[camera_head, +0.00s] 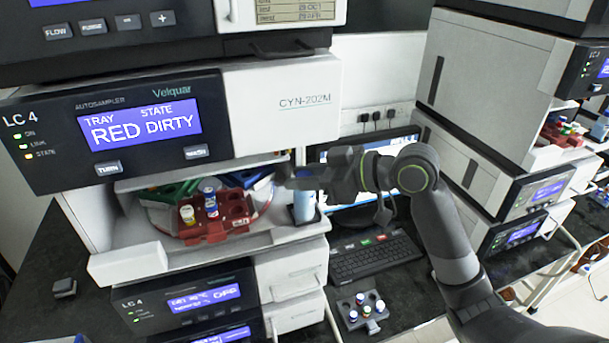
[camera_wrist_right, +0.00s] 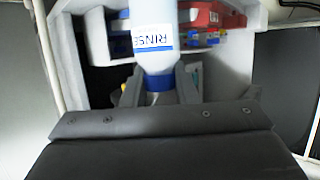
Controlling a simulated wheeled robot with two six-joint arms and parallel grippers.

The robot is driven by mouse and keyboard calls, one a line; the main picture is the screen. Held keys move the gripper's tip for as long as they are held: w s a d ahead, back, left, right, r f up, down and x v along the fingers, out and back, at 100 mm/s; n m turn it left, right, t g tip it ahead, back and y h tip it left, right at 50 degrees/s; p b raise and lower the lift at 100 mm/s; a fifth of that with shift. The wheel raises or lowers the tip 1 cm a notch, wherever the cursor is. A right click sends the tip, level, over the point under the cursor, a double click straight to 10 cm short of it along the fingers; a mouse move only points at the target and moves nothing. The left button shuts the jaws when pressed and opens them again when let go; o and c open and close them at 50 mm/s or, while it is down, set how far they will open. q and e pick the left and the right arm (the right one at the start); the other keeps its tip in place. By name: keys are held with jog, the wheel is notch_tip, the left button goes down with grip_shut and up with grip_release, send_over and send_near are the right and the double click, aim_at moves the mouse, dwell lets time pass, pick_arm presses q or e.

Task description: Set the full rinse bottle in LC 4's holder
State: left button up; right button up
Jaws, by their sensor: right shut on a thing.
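My right gripper (camera_head: 292,178) comes in from the right, at the right end of LC 4's autosampler opening. It is shut on the rinse bottle (camera_head: 304,208), which hangs upright below the fingers. In the right wrist view the bottle (camera_wrist_right: 165,45) shows a pale body, a RINSE label and a blue cap (camera_wrist_right: 160,80) between the fingers (camera_wrist_right: 160,92). The bottle stands beside the carousel, at the right edge of the white autosampler shelf (camera_head: 285,236). My left gripper is not in view.
A red rack (camera_head: 232,225) with vials and a green rack (camera_head: 172,191) sit on the carousel. LC 4's display (camera_head: 145,124) reads TRAY RED, STATE DIRTY. A keyboard (camera_head: 377,259), a monitor and a small grey vial rack (camera_head: 350,316) are on the dark bench to the right.

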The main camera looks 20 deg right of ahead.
jog(key=o, duration=0.9)
jog(key=shift+s+d+r+p, duration=0.25)
jog(key=shift+d+p, duration=0.15)
jog(key=shift+p+v, duration=3.8)
jog(key=shift+v, duration=4.4)
jog(key=shift+s+f, duration=0.1)
